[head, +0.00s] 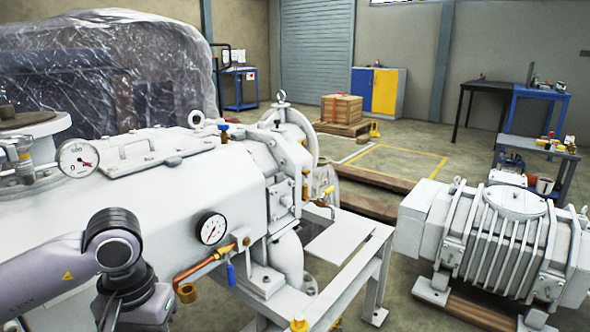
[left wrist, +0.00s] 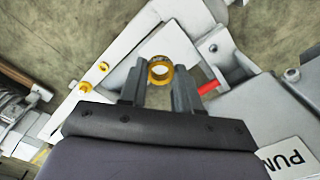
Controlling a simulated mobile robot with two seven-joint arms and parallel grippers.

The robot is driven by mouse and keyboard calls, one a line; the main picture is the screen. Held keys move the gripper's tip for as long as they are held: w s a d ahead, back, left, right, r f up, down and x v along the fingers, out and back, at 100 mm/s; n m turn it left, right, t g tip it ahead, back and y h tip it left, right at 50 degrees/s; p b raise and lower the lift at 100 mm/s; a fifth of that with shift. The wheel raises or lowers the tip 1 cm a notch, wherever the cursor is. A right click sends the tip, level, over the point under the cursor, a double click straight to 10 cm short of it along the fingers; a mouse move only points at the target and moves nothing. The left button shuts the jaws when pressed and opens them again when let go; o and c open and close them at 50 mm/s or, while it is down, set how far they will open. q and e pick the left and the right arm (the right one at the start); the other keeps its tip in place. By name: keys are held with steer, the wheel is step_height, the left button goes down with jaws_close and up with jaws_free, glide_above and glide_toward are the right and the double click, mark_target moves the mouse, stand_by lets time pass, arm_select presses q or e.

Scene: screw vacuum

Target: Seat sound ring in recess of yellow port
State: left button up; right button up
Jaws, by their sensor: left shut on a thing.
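My left gripper (left wrist: 158,78) is in the left wrist view, with its two grey fingers closed on a small yellow-orange ring (left wrist: 160,81). The ring's round opening faces the camera; I cannot tell whether the ring is sound. In the head view my left arm comes in at the lower left, and its gripper is below the picture. Two small yellow fittings (left wrist: 85,87) (left wrist: 104,66) sit on a white frame, apart from the gripper; I cannot tell whether either is the yellow port. A yellow fitting (head: 298,325) also shows at the head view's bottom edge. My right gripper is not in view.
The white pump body (head: 190,200) with gauges fills the left. A brass pipe (head: 205,268) with a blue-handled valve sticks out in front. A white stand (head: 345,245) is beside it, and a finned white unit (head: 500,240) lies at the right. A red part (left wrist: 208,87) is close to the right finger.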

arm_select(q)
step_height(320, 180, up, 23)
steer(key=p, duration=2.3)
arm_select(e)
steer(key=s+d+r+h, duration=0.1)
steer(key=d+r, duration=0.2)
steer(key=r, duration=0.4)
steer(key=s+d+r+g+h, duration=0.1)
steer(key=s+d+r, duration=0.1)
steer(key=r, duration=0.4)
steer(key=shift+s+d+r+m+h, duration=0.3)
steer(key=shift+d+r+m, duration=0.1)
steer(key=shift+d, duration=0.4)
